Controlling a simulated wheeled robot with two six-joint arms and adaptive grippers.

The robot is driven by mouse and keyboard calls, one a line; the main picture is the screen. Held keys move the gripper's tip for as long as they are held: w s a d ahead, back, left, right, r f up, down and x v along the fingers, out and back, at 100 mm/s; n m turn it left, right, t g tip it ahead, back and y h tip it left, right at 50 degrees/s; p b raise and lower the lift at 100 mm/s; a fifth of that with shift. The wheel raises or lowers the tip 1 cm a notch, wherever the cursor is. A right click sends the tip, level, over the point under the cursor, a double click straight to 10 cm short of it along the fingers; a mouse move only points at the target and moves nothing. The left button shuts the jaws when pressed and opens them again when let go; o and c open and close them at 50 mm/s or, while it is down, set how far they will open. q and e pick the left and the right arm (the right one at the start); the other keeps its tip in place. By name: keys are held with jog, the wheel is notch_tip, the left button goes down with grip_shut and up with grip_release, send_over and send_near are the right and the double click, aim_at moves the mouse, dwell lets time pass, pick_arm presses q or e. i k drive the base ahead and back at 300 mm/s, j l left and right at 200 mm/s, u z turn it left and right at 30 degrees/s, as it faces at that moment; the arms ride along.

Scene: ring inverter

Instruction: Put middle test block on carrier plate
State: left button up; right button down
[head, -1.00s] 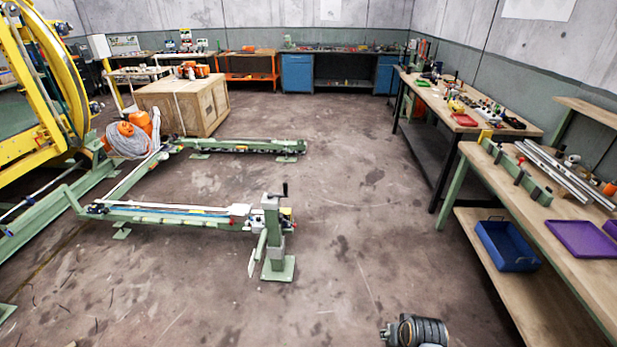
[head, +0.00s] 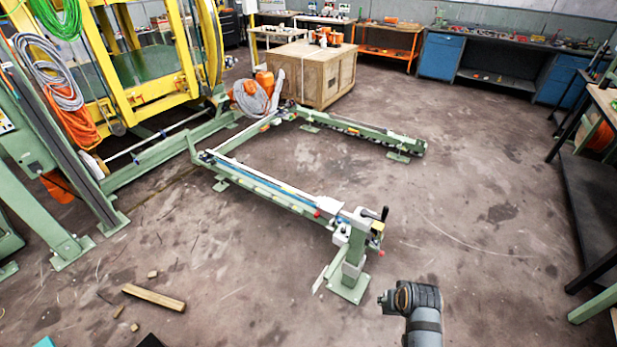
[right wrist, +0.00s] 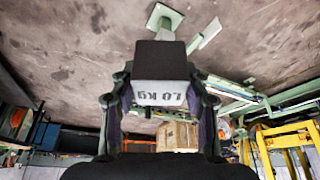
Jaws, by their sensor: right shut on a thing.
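The test block (right wrist: 162,93) is a white block with a black face and dark print that reads upside down, like a weight in kg. In the right wrist view my right gripper (right wrist: 160,98) is shut on it, with a finger on each side, and holds it above the floor. In the head view a dark grey link of my right arm shows at the bottom, but the gripper and block do not. A green rail frame (head: 262,185) stands left of that link, with a post and crank (head: 357,248) at its near end. I cannot tell which part is the carrier plate. My left gripper is not in view.
A wooden crate (head: 300,78) and a yellow ring structure (head: 130,60) stand behind the frame. A wood beam (head: 153,298) and small scraps lie on the floor at lower left. A dark bench (head: 588,200) is at the right edge. The floor (head: 480,210) between is clear.

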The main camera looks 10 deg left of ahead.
aim_at(330, 204)
jog(key=i+j+u, duration=0.3)
jog(key=i+u, duration=0.2)
jog(key=i, duration=0.45)
jog(key=i+l+u, duration=0.1)
jog(key=i+u, duration=0.35)
jog(key=i, duration=0.5)
jog(key=i+z, duration=0.25)
jog(key=i, duration=0.5)
jog(key=i+j+z, duration=0.1)
jog(key=i+z, duration=0.2)
jog(key=i, duration=0.45)
jog(key=z, duration=1.3)
